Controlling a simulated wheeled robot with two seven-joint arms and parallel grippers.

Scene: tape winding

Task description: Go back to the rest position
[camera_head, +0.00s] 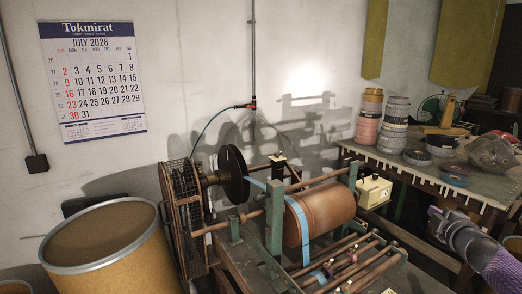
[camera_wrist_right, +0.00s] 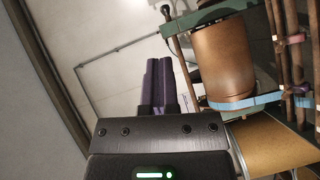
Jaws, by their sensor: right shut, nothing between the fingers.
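My right gripper (camera_head: 437,215) is at the right side of the head view, its arm coming in from the lower right corner. Its purple fingers (camera_wrist_right: 158,85) are together and empty in the right wrist view. It is apart from the winding machine, to the right of the brown roll (camera_head: 325,212), which also shows in the right wrist view (camera_wrist_right: 223,58). A blue tape (camera_head: 297,222) runs from the black disc (camera_head: 233,174) down over the roll's left end. My left gripper is not in view.
A workbench (camera_head: 460,185) with stacked tape rolls (camera_head: 394,125) stands behind my right gripper. A large drum (camera_head: 110,245) stands at the lower left. The winding machine's rods (camera_head: 345,262) fill the lower middle. A calendar (camera_head: 92,80) hangs on the wall.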

